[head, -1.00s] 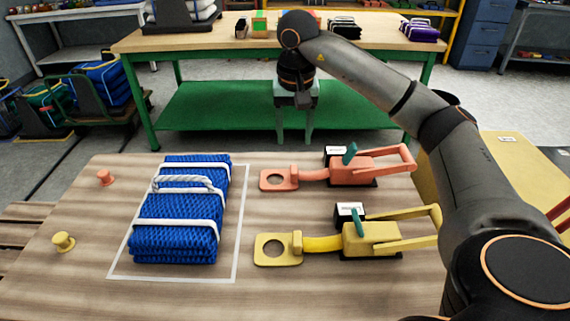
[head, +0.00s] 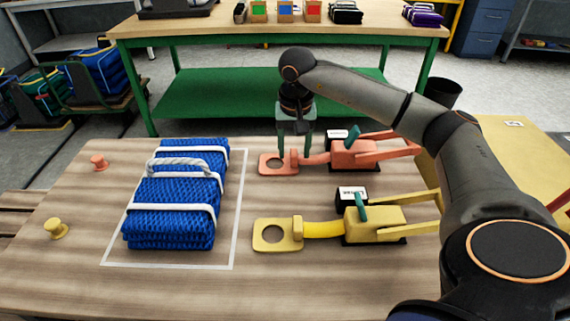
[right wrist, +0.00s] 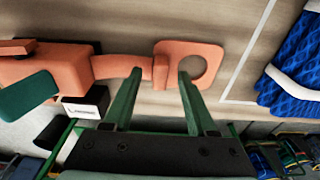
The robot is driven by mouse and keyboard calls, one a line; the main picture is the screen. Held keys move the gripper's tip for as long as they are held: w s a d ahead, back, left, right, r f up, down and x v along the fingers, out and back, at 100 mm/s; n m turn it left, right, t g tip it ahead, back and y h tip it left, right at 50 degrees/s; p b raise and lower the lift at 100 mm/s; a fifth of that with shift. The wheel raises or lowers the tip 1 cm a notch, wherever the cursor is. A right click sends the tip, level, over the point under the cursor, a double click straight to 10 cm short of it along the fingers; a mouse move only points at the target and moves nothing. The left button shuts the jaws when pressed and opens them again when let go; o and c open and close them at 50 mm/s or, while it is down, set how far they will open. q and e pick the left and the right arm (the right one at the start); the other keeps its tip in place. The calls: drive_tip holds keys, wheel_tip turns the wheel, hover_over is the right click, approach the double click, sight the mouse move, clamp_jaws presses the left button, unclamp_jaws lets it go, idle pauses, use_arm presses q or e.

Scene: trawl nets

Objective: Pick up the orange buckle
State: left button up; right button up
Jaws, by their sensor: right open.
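The orange buckle (head: 283,162) lies on the wooden table with its flat ring toward the blue net. Its strap joins it to an orange ratchet body (head: 355,154) on the right. It also shows in the right wrist view (right wrist: 165,66). My right gripper (head: 294,150) is open, with its two green fingers pointing down over the buckle. In the right wrist view its fingertips (right wrist: 160,73) stand either side of the buckle's raised neck, near the ring hole. I cannot tell whether they touch it. My left gripper is not in view.
A yellow buckle (head: 272,236) with its ratchet (head: 375,225) lies nearer on the table (head: 290,292). A folded blue net (head: 175,205) with white bands lies left, inside a white outline. An orange peg (head: 99,162) and a yellow peg (head: 56,229) stand at the far left.

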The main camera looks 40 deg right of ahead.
drive_tip(key=shift+f, duration=0.8)
drive_tip(key=shift+c, duration=0.4)
clamp_jaws()
drive_tip(key=shift+r, duration=0.1)
